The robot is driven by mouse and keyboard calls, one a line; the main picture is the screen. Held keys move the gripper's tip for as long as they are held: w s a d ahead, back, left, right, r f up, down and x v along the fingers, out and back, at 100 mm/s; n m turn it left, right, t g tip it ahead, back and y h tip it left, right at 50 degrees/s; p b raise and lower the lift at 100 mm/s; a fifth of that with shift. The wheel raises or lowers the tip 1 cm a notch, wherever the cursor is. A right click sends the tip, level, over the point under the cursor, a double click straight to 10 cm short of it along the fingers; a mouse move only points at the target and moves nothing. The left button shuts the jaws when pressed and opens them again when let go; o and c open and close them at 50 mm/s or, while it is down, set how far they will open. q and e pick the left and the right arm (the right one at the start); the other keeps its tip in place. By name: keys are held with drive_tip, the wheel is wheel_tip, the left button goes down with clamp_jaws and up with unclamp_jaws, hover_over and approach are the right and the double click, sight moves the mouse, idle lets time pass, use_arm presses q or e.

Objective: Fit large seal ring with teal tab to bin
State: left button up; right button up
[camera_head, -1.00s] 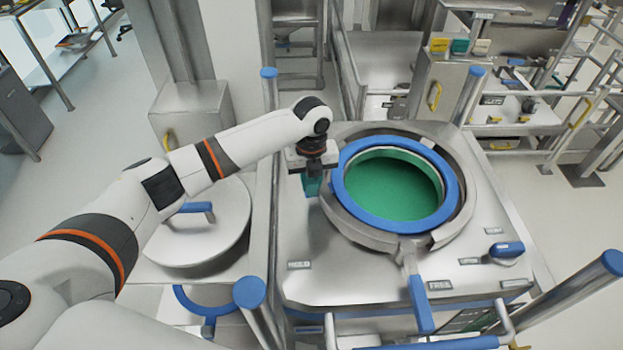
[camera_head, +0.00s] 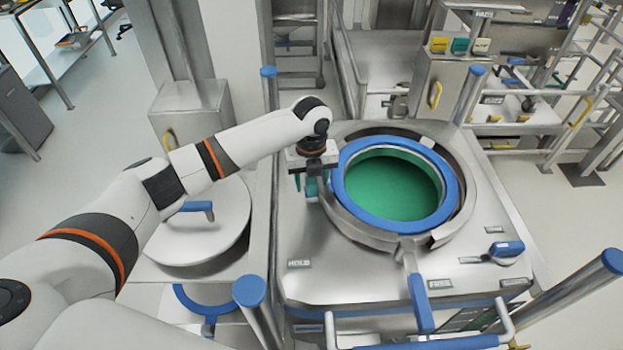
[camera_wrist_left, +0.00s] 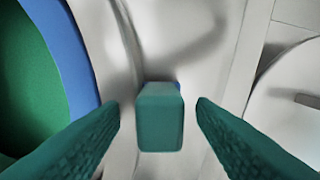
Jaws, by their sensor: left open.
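The large blue seal ring (camera_head: 352,205) lies around the round mouth of the bin, whose inside (camera_head: 395,190) is green. It also shows at the left edge of the left wrist view (camera_wrist_left: 72,55). The teal tab (camera_wrist_left: 160,118) stands between my left fingers in the left wrist view, with a gap on each side. My left gripper (camera_head: 310,188) is open, with teal fingers, just left of the ring in the head view. There it largely hides the tab. How fully the ring is seated under the gripper, I cannot tell. My right gripper is not in view.
The metal collar (camera_head: 372,235) surrounds the ring. A blue-handled lever (camera_head: 420,303) stands by the FREE label, and a blue knob (camera_head: 507,248) sits to the right. A round lid (camera_head: 205,240) with a blue handle lies left of the bin. Blue-capped posts (camera_head: 250,292) stand near the corners.

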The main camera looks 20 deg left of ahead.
use_arm(q)
drive_tip(key=shift+r+b, duration=0.3)
drive_tip(key=shift+r, duration=0.25)
wheel_tip(320, 180, up, 11)
drive_tip(key=b, duration=0.3)
drive_tip(key=shift+f, duration=0.15)
